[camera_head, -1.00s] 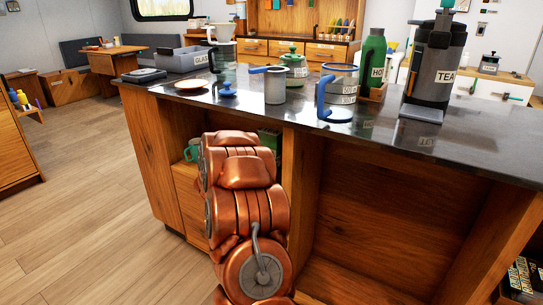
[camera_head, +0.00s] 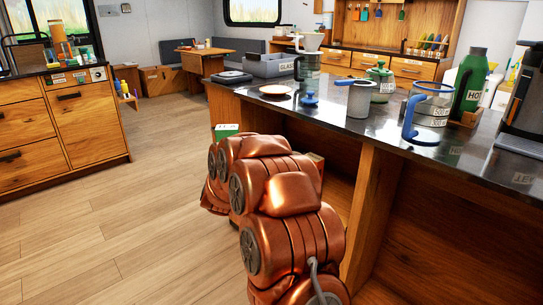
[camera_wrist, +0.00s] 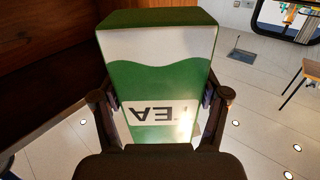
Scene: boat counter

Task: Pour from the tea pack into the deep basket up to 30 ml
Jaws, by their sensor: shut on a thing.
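The tea pack (camera_wrist: 158,72) is a green and white box with TEA on its face, upside down in the wrist view. My gripper (camera_wrist: 159,97) is shut on it, one dark finger on each side. In the head view, the green top of the pack (camera_head: 227,128) shows just beyond my copper arm, below the counter top and beside the counter's left end. The gripper is hidden behind the arm there. A grey cylindrical cup with a side handle (camera_head: 360,101), likely the deep basket, stands on the counter. Its inside is hidden.
A wooden cabinet (camera_head: 88,120) stands left. The floor between is clear.

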